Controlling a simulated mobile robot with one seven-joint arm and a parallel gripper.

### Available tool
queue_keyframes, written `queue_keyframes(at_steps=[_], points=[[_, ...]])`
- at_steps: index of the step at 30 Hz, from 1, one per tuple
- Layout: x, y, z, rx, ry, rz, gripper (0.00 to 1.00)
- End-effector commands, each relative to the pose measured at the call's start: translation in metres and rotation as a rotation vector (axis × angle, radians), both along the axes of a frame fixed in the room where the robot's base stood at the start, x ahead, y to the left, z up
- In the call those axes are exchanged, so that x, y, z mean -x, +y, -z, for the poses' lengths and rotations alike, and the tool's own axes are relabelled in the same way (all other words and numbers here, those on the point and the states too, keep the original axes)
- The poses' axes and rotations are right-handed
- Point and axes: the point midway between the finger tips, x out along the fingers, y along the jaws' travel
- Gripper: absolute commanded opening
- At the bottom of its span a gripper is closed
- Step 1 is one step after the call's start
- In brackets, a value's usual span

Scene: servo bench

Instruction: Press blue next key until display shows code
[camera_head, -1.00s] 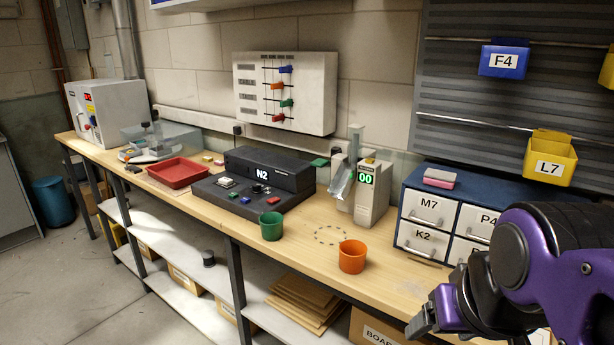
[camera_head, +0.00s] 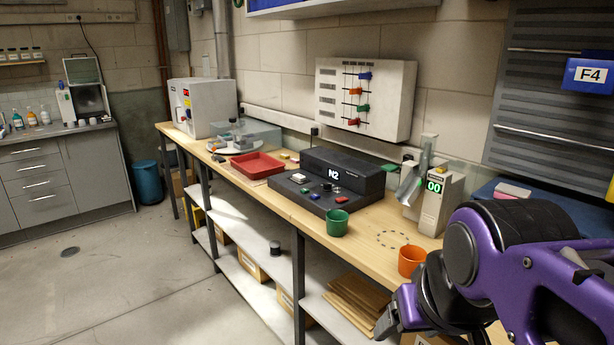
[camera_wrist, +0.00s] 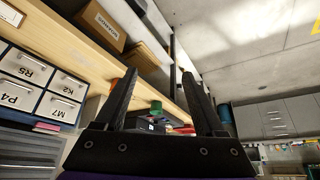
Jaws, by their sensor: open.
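A black console (camera_head: 345,172) stands on the wooden bench, and its display (camera_head: 334,174) reads N2. On its sloped front are several keys: a white key (camera_head: 299,178), a green one, a dark round knob, a red key (camera_head: 341,199) and a blue key (camera_head: 315,197). My gripper (camera_head: 388,318) is at the lower right in the head view, in front of the bench edge and well apart from the console. In the wrist view my gripper (camera_wrist: 165,100) shows two dark fingers spread apart with nothing between them. The console shows small and partly hidden between them.
A green cup (camera_head: 337,223) stands before the console. An orange cup (camera_head: 411,261) and a grey device (camera_head: 436,200) reading 00 are to its right. A red tray (camera_head: 257,165) lies left. The floor in front of the bench is clear.

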Motion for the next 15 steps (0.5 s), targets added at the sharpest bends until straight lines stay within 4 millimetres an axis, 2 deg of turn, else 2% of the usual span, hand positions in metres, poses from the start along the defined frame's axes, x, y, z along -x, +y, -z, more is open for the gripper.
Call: queue_keyframes(at_steps=[1,2,13,15], points=[[0.0,0.0,0.0,0.0,0.0,0.0,0.71],[0.0,0.0,0.0,0.0,0.0,0.0,0.66],[0.0,0.0,0.0,0.0,0.0,0.0,0.0],[0.0,0.0,0.0,0.0,0.0,0.0,0.0]])
